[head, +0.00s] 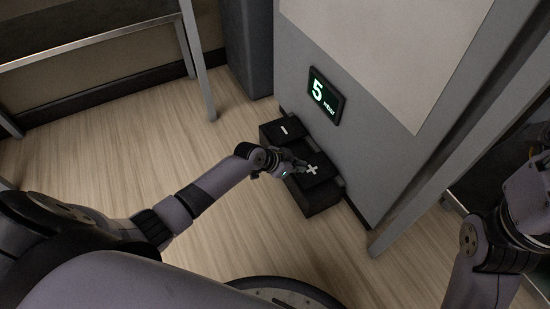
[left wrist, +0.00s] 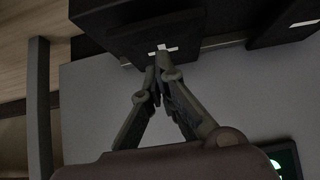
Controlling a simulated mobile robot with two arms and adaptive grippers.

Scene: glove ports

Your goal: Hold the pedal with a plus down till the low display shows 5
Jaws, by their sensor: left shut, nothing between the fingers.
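The low display (head: 326,95) on the grey cabinet reads 5 with "mbar" beside it. The plus pedal (head: 318,176) is black with a white plus and sits on the floor unit at the cabinet's foot. My left gripper (head: 303,166) is shut and empty, its fingertips at the plus mark. In the left wrist view the shut fingertips (left wrist: 161,62) meet the plus pedal (left wrist: 140,42) and partly hide its plus. I cannot tell how far the pedal is pressed. My right arm shows at the right edge, but its gripper is out of sight.
The minus pedal (head: 286,130) sits beside the plus pedal, further back, clear of my gripper. The grey cabinet (head: 362,157) rises right behind the pedals. A metal table leg (head: 197,62) stands at the upper left. The wooden floor left of the pedals is free.

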